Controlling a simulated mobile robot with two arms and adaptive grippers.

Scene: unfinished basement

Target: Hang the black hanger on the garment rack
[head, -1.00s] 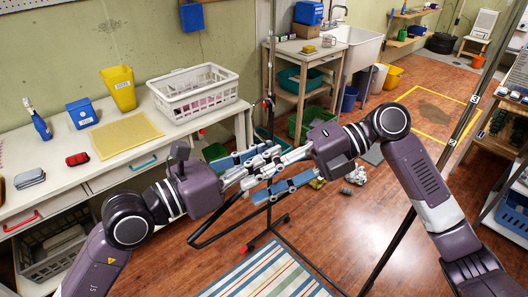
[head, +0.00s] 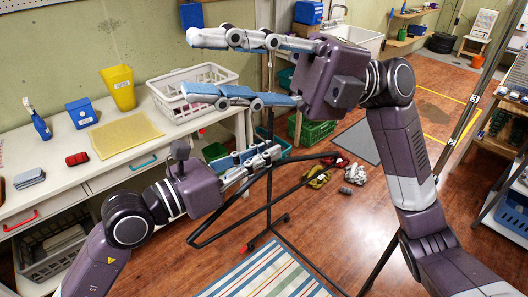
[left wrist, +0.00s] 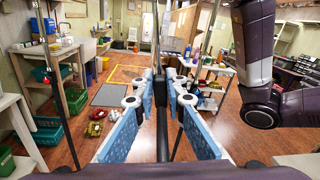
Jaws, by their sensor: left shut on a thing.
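The black hanger (head: 308,159) is a wide, dark frame below and right of my left gripper (head: 277,153). My left gripper is shut on it. In the left wrist view, the hanger's dark bar (left wrist: 162,135) stands between the blue finger pads of the left gripper (left wrist: 162,88). My right gripper (head: 192,64) is open and empty, above and left of the left gripper, its fingers wide apart. The garment rack (head: 269,125) shows as a thin dark upright behind the grippers, with a wheeled base on the floor. Its top is not clear in view.
A white workbench (head: 150,155) at left holds a white basket (head: 175,105), a yellow bin (head: 120,90) and a blue box (head: 81,114). A striped rug (head: 262,277) lies in front. Shelves stand at far right.

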